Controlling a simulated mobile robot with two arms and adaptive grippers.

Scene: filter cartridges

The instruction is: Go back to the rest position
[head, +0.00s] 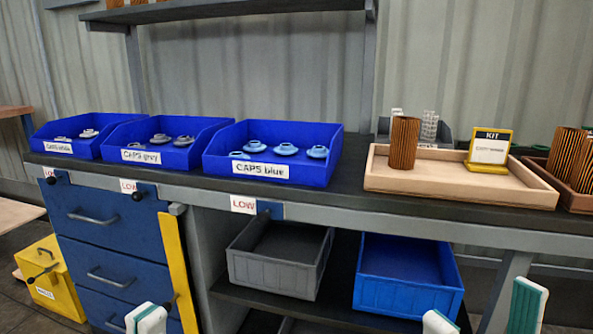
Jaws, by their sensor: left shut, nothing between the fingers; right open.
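My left gripper (148,318) shows at the bottom edge, left of centre, in front of the blue drawer cabinet. Its white and green fingertips are together with nothing between them. My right gripper (483,314) shows at the bottom right, its two fingertips wide apart and empty. Both grippers appear low in the picture, below the worktop, and touch nothing that I can see. The rest of both arms is out of view.
The workbench (340,190) holds blue cap bins (265,172) and a wooden tray (455,187) with a brown pleated filter (403,142) and a KIT sign (489,148). Below are a grey bin (275,270), a blue bin (407,290) and blue drawers (105,240).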

